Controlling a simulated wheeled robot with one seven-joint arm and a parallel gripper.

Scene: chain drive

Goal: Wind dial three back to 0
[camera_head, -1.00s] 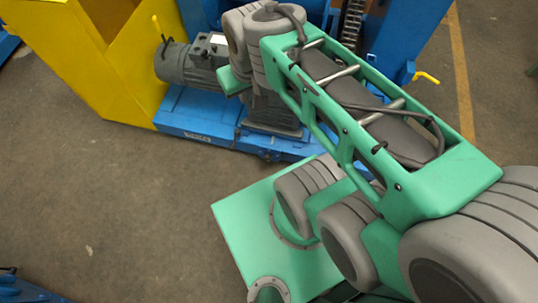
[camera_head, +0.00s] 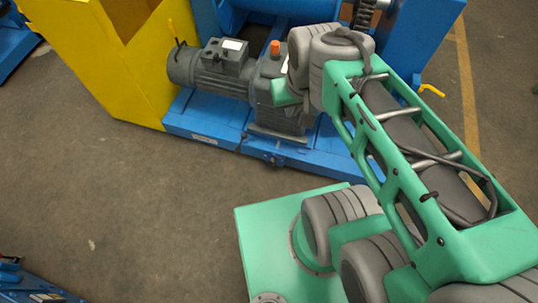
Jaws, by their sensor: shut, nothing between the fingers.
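No dial can be made out in the head view, so I cannot tell where dial three is. The blue machine (camera_head: 205,117) stands at the top, with a grey motor (camera_head: 208,70) and gearbox (camera_head: 276,113) on its base. An orange cap (camera_head: 275,47) sits on top of the gearbox. Part of a dark chain (camera_head: 363,14) shows at the top edge. My green and grey arm reaches over the machine's right part and hides some of it. My gripper is hidden from this view.
A yellow box-shaped frame (camera_head: 125,70) stands left of the motor. Yellow handles (camera_head: 432,90) stick out at the machine's right side. Another blue part (camera_head: 30,285) shows at the bottom left. The brown floor (camera_head: 110,190) at left is clear.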

